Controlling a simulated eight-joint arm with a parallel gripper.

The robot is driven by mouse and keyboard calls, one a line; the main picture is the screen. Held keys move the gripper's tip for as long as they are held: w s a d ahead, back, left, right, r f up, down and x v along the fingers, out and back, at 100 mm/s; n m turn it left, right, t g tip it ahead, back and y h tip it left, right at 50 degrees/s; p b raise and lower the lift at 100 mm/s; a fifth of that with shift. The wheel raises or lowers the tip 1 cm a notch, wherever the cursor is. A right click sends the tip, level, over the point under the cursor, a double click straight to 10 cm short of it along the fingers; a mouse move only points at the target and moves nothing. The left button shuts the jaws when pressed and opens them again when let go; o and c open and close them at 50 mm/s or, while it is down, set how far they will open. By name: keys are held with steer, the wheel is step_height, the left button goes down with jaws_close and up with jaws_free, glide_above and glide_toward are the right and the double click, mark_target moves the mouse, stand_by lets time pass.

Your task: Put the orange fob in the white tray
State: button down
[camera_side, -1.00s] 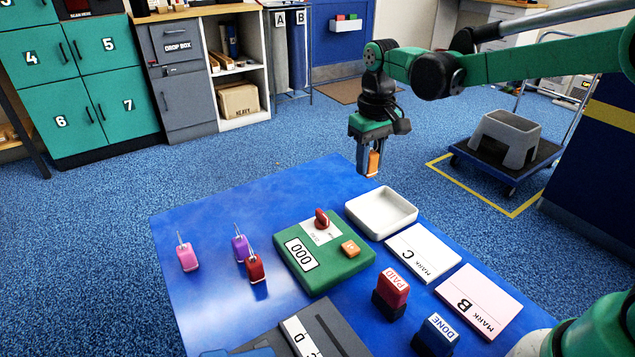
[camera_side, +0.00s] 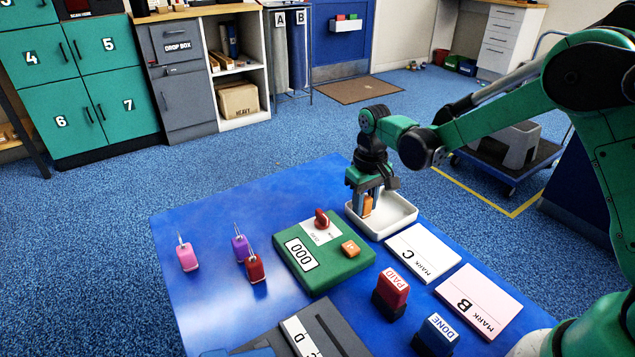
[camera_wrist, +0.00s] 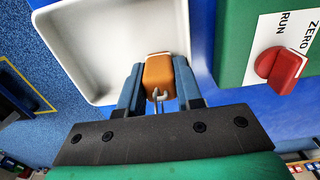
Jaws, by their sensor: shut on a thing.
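The orange fob (camera_side: 367,205) is between the fingers of my gripper (camera_side: 366,208), which is shut on it. In the wrist view the fob (camera_wrist: 158,72) sits between the two blue-grey fingertips of my gripper (camera_wrist: 158,88), its metal ring toward the palm. The white tray (camera_side: 398,222) lies at the far right edge of the blue mat. The fob is over the left part of the tray in the side view. The tray also shows in the wrist view (camera_wrist: 110,40), behind the fob. I cannot tell whether the fob touches the tray floor.
A green counter box (camera_side: 335,265) with a red knob stands left of the tray. A MARK C card (camera_side: 422,253) and a MARK B card (camera_side: 478,300) lie nearer. Pink (camera_side: 187,257), purple (camera_side: 240,248) and red (camera_side: 256,268) fobs stand at left. PAID (camera_side: 391,292) and DONE (camera_side: 436,335) stamps stand in front.

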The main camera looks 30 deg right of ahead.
mark_target(366, 197)
steer(key=c, duration=0.6)
jaws_free()
steer(key=shift+r, duration=0.1)
step_height(366, 197, up, 11)
steer(key=s+t, duration=0.2)
steer(key=s, duration=0.2)
steer(key=s+r+t, duration=0.1)
steer(key=s+t, duration=0.1)
steer(key=s, duration=0.2)
steer(key=s+a+t, duration=0.1)
steer(key=s+t, duration=0.2)
steer(key=s, duration=0.1)
steer(key=shift+s+r, duration=0.15)
steer(key=shift+s, duration=0.1)
steer(key=shift+o, duration=0.3)
